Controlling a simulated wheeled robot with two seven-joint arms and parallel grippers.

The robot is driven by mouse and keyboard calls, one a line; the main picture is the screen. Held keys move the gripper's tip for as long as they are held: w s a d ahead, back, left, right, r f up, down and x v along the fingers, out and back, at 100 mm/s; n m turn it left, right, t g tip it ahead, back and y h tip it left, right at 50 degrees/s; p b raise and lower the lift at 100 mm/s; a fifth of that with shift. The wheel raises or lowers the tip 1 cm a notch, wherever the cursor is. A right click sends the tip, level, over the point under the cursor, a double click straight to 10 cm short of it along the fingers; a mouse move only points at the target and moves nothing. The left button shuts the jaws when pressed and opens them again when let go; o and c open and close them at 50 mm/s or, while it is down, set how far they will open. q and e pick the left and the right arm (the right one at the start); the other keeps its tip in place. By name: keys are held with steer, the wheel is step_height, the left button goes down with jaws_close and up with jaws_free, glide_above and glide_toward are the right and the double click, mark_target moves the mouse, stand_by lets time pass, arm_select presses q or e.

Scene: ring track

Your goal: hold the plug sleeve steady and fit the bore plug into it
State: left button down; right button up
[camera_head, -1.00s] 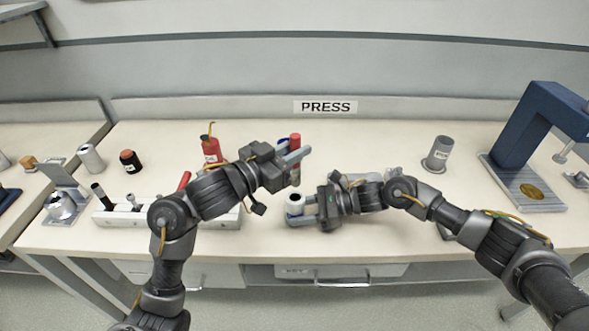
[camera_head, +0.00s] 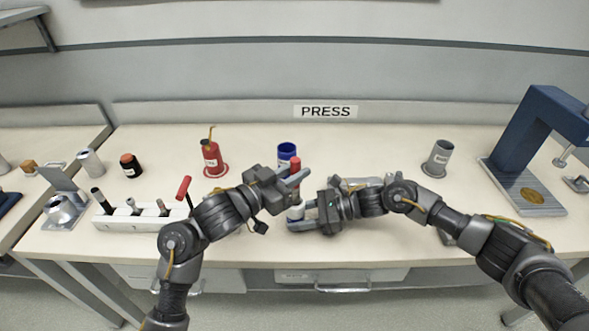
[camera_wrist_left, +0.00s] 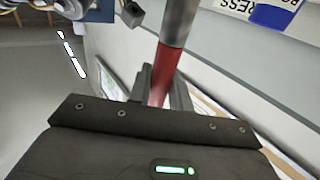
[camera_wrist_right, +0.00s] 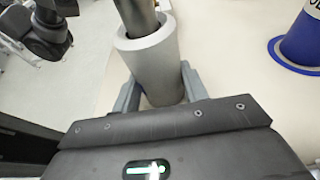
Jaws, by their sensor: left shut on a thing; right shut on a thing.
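The bore plug has a red handle (camera_head: 295,165) and a grey metal end (camera_wrist_right: 138,14). My left gripper (camera_head: 296,182) is shut on the red handle, which also shows in the left wrist view (camera_wrist_left: 167,72). The plug sleeve (camera_wrist_right: 155,70) is a pale grey hollow cylinder, standing upright. My right gripper (camera_wrist_right: 158,88) is shut around it from the side; in the head view the sleeve (camera_head: 296,212) is partly hidden by the fingers. The plug's metal end is at the sleeve's mouth, with dark bore visible beside it. I cannot tell how deep it sits.
A blue cup (camera_head: 287,151) stands close behind the plug. A red cup (camera_head: 211,158) and white rack (camera_head: 125,222) are left; a grey cup (camera_head: 438,157) and blue press (camera_head: 540,120) are right. The table between the grey cup and the blue cup is clear.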

arm_select(q)
steer(key=shift+f, duration=0.2)
steer(key=c, duration=1.3)
jaws_free()
steer(key=shift+r, duration=0.85)
steer(key=v, duration=1.2)
steer(key=shift+f, duration=0.2)
